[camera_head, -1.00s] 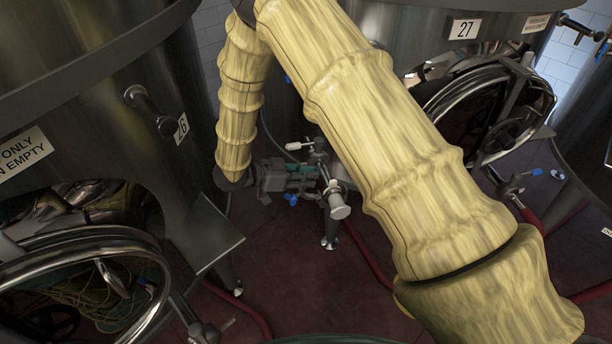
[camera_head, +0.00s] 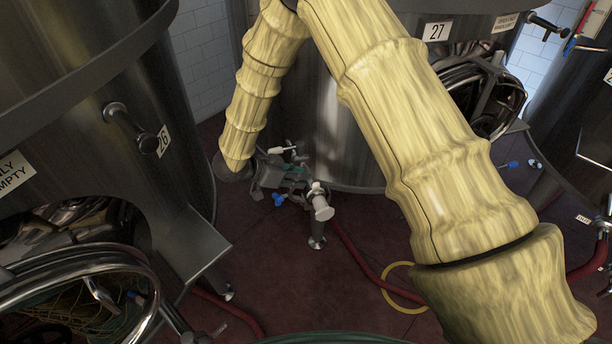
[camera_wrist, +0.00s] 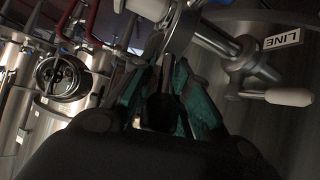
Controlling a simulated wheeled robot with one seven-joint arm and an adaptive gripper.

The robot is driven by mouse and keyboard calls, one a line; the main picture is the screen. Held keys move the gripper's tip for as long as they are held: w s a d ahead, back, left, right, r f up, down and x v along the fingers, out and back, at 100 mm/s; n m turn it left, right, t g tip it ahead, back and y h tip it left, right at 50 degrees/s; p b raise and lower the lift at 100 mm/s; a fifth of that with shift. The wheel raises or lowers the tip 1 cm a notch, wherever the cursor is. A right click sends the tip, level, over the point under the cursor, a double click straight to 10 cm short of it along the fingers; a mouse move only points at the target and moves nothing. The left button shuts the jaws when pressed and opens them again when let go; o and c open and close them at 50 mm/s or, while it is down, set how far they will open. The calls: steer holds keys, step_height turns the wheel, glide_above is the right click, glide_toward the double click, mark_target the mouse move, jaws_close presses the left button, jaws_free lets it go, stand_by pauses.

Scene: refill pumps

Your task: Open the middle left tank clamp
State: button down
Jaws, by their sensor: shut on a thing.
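My gripper (camera_head: 292,170) with teal fingers is low in front of a steel tank (camera_head: 320,110), next to a metal fitting. In the wrist view its teal fingers (camera_wrist: 163,95) close around a slim silver metal part (camera_wrist: 167,68), which looks like part of the clamp. The fingers hide much of it, and the picture is dark there. A white-handled lever (camera_head: 283,149) sits just above the gripper. A short outlet with a pale round end (camera_head: 322,207) stands to its right.
Tank 26 (camera_head: 110,70) stands close on the left with an open round hatch (camera_head: 90,285). Tank 27's hatch (camera_head: 490,95) is at upper right. A red hose (camera_head: 362,265) and yellow ring (camera_head: 402,290) lie on the red floor. A blue handle (camera_head: 278,199) is below the gripper.

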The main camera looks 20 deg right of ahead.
steer(key=c, duration=1.3)
jaws_free()
steer(key=shift+c, duration=0.2)
steer(key=v, duration=1.2)
steer(key=shift+w, duration=0.1)
